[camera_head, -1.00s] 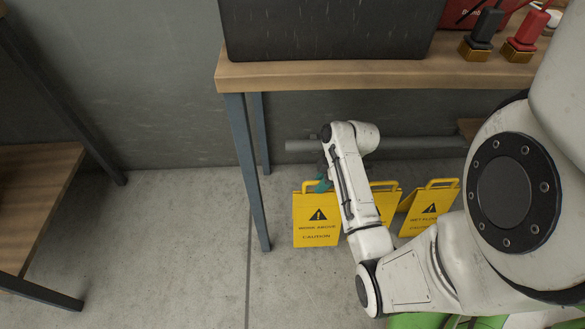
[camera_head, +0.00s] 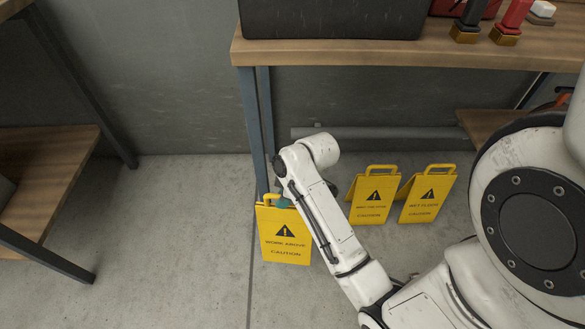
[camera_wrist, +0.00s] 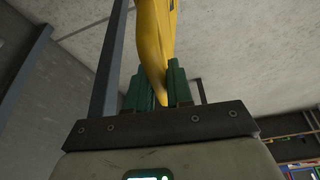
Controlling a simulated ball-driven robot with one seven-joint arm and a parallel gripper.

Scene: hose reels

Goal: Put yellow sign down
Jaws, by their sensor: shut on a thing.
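My gripper (camera_wrist: 158,88) has green fingers shut on a yellow sign (camera_wrist: 154,40) in the wrist view. In the head view this sign (camera_head: 284,240), marked "work above", hangs upright by its top at the end of my arm, in front of the table's left leg. The green fingers (camera_head: 281,203) show only in part at its top edge. Whether its bottom edge touches the floor cannot be told. Two other yellow caution signs, a middle one (camera_head: 372,197) and a right one (camera_head: 428,196), stand on the floor to the right, behind my arm.
A wooden table (camera_head: 330,54) with blue-grey legs (camera_head: 252,125) stands behind, holding a black case (camera_head: 330,18). A pipe (camera_head: 400,132) runs low along the wall. A wooden shelf (camera_head: 50,175) is at the left. The concrete floor (camera_head: 180,240) between is clear.

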